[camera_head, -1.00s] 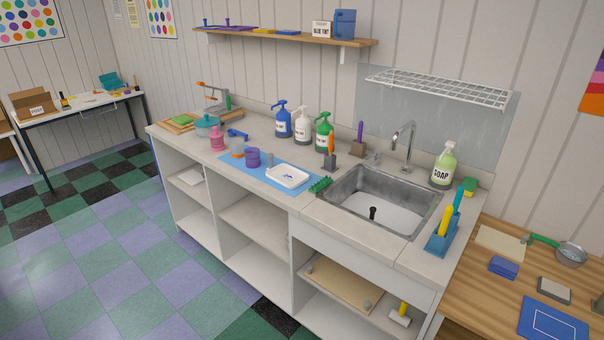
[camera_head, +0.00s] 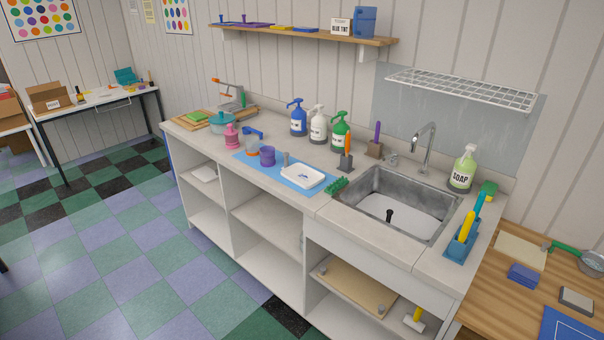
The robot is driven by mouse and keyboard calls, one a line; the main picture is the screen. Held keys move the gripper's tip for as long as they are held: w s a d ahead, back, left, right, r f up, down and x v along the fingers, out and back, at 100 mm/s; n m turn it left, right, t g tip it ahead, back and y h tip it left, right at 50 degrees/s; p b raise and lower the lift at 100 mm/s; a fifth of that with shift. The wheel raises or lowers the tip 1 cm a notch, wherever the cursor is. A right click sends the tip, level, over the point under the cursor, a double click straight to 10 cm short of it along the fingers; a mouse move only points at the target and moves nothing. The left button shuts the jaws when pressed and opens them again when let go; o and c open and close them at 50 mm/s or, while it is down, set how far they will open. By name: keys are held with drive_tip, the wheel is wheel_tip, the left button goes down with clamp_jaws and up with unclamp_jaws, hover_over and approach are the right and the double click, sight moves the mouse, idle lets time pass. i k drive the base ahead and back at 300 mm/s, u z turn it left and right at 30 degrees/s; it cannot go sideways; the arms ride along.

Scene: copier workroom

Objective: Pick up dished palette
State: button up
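A white dished palette (camera_head: 301,176) lies on a blue mat (camera_head: 263,162) on the counter, left of the sink. It looks like a shallow tray with a small blue mark inside. A grey upright piece (camera_head: 286,159) stands at its left edge; I cannot tell whether they touch. My gripper is not in view.
A purple cup (camera_head: 267,156) stands on the mat left of the palette, and a green brush (camera_head: 336,185) lies to its right. Pump bottles (camera_head: 318,125) stand behind. The sink (camera_head: 396,203) is at the right. Tiled floor before the counter is clear.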

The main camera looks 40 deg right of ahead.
sight(303, 176)
drive_tip(key=u, duration=0.05)
drive_tip(key=i, duration=1)
drive_tip(key=z, duration=0.05)
